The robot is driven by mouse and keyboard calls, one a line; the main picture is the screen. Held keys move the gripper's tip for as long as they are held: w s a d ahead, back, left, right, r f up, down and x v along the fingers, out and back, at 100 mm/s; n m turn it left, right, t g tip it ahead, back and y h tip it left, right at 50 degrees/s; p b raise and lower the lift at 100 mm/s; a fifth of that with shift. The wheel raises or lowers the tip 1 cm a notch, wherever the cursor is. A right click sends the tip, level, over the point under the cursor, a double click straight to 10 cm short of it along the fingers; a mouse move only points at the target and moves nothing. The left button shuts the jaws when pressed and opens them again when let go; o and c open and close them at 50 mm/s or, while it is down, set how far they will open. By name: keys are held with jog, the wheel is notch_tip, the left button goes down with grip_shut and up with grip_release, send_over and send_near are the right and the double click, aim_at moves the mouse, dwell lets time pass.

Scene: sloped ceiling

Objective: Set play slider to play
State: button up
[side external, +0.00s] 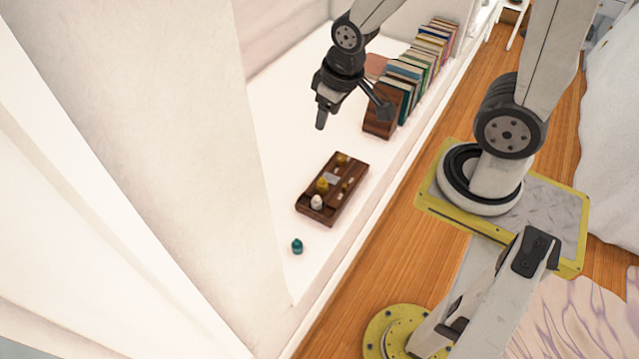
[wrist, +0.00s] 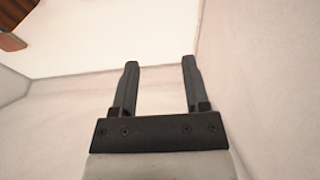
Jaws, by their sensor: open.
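A dark brown wooden box (side external: 333,188) lies on the white ledge in the side external view. It carries small yellow and white pieces and a light plate; which of them is the play slider, and its setting, I cannot tell. My gripper (side external: 321,122) is above the ledge, up and to the left of the box, and apart from it. In the wrist view my gripper (wrist: 160,66) has its two fingers spread with nothing between them. A brown edge (wrist: 8,40) shows at the top left of the wrist view; I cannot tell what it belongs to.
A small teal object (side external: 297,246) stands on the white ledge (side external: 277,125) near the box's lower end. A row of books (side external: 420,65) in a wooden holder (side external: 380,115) stands behind, near my wrist. A wall borders the ledge at left. The ledge left of the box is clear.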

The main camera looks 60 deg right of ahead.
jog(key=shift+o, duration=0.3)
jog(key=shift+r, duration=0.1)
notch_tip(320, 180, up, 4)
jog(key=m+g, duration=0.3)
jog(key=m, duration=0.2)
send_over(345, 185)
jog(key=f, duration=4.5)
jog(key=shift+a+f, duration=0.1)
jog(key=shift+a, duration=0.1)
jog(key=shift+f, duration=0.45)
jog(key=shift+f, duration=0.15)
jog(key=shift+f, duration=3.7)
